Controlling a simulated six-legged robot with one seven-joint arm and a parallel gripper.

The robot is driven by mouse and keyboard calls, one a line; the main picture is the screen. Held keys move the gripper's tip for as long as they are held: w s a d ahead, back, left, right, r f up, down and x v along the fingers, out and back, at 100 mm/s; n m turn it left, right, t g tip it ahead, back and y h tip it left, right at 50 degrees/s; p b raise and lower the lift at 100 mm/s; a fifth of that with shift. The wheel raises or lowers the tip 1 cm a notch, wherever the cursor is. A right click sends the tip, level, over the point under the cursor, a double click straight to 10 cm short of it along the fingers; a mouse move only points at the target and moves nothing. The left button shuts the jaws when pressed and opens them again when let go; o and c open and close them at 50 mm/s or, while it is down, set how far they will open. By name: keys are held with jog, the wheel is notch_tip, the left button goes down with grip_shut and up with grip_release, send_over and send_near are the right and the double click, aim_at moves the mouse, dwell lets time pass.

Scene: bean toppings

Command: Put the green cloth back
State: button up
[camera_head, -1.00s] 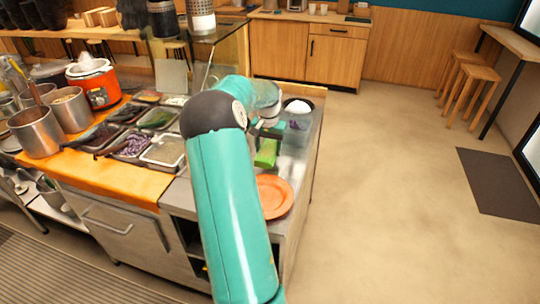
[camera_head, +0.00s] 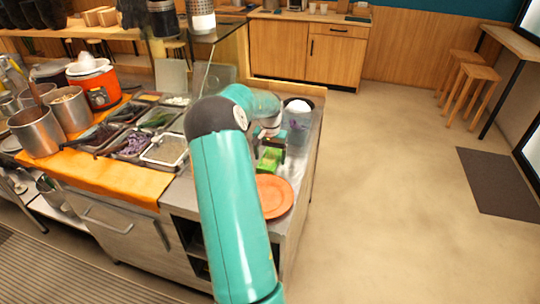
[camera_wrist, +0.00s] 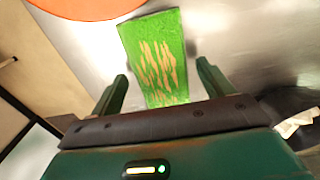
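The green cloth (camera_head: 270,159) lies on the steel counter behind the orange plate. The wrist view shows the cloth (camera_wrist: 157,60) as a flat green rectangle with tan streaks, its far end close to the plate's edge. My gripper (camera_wrist: 163,75) has its two fingers spread wide, one to each side of the cloth's near end, with nothing held between them. In the head view my gripper (camera_head: 266,138) is just above and behind the cloth, partly hidden by my arm.
The orange plate (camera_head: 273,196) sits in front of the cloth. A clear container with a white top (camera_head: 298,112) stands close behind my gripper. Topping trays (camera_head: 164,150) line the counter at left. The counter's right edge is near, with open floor beyond.

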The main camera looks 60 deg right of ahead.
aim_at(270, 158)
jog(key=shift+r, duration=0.1)
notch_tip(270, 158, up, 12)
jog(key=w+a+r+n+t, duration=0.1)
jog(key=w+a+r+n, duration=0.2)
jog(key=a, duration=0.7)
jog(key=w+a+r+n+t, duration=0.1)
jog(key=w+a+r, duration=0.3)
jog(key=a, duration=0.6)
jog(key=w+a+r+n+t, duration=0.1)
jog(key=w+a+r+n, duration=0.25)
jog(key=a, duration=0.55)
jog(key=s+a+n+t, duration=0.1)
jog(key=s+a+n, duration=0.2)
jog(key=a, duration=0.6)
jog(key=s+a+f+n, duration=0.1)
jog(key=s+a, duration=0.3)
jog(key=a, duration=0.6)
jog(key=s+a+n+t, duration=0.1)
jog(key=s+a+n, duration=0.3)
jog(key=a, duration=0.5)
jog(key=shift+a+f+n+t, duration=0.15)
jog(key=shift+a+n+t, duration=0.15)
jog(key=shift+a+n, duration=0.1)
jog(key=shift+s, duration=0.1)
